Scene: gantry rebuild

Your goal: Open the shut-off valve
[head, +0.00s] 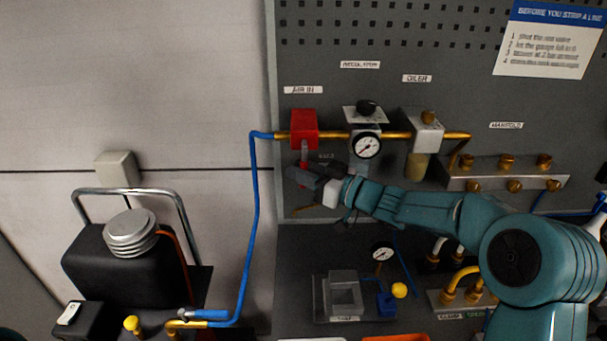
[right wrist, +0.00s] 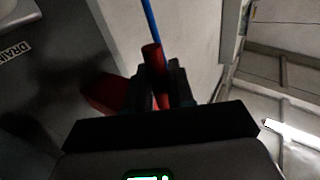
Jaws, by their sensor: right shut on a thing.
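The shut-off valve (head: 304,123) is a red block under the AIR IN label on the grey panel, where the blue hose meets the brass pipe. Its lever (head: 304,150) points down from the block, with a grey stem and a red grip. My right gripper (head: 305,174) reaches in from the right and is shut on the red grip. In the right wrist view the red grip (right wrist: 153,60) stands between the two dark fingers (right wrist: 160,88), and the red valve body (right wrist: 104,93) shows left of them. My left gripper is not in view.
Right of the valve are a round gauge (head: 367,145), an oiler (head: 422,130) and a brass-fitted manifold (head: 505,173). The blue hose (head: 253,220) runs down to the left of my gripper. A black compressor tank (head: 125,265) stands at lower left. The wall at upper left is bare.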

